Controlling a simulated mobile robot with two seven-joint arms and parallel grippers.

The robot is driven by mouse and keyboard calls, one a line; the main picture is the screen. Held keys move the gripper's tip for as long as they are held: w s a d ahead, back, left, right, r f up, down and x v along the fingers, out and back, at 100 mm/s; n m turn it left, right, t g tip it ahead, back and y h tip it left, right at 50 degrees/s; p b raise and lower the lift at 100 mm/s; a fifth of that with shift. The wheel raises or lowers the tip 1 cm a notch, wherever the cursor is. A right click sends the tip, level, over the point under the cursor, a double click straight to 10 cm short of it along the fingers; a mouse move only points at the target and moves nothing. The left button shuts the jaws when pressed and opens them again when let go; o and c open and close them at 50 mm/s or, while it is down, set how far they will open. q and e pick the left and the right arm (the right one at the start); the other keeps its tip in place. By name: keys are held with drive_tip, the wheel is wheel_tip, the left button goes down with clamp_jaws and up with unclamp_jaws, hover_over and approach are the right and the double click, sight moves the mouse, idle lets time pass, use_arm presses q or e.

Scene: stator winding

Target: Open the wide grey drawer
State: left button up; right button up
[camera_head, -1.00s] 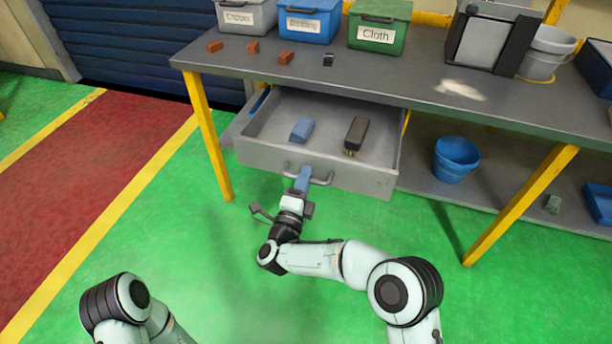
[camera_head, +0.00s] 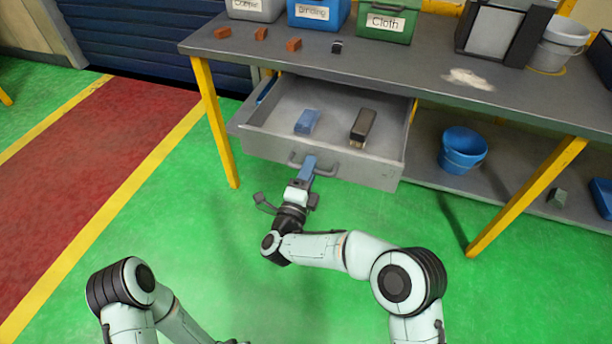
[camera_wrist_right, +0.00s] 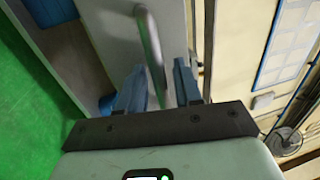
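The wide grey drawer (camera_head: 340,166) under the workbench is pulled well out, and its inside shows. A blue block (camera_head: 307,122) and a dark brush-like object (camera_head: 363,125) lie in it. Its grey bar handle (camera_head: 322,172) is on the front panel. My right gripper (camera_head: 308,168) is at the handle, coming from the front. My left gripper is out of view; only the left arm shows at the lower left.
Several labelled bins, including the green Cloth bin (camera_head: 388,22), and several small reddish blocks stand on the workbench (camera_head: 420,75). A blue bucket (camera_head: 462,150) stands on the lower shelf, right of the drawer. Yellow legs (camera_head: 525,198) flank it. The green floor (camera_head: 210,240) in front is clear.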

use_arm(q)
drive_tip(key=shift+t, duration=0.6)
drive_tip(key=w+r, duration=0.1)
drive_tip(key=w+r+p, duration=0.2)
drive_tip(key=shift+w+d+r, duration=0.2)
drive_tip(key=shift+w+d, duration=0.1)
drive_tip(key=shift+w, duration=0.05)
use_arm(e)
drive_tip(key=v, duration=1.3)
drive_tip(key=shift+s, duration=0.2)
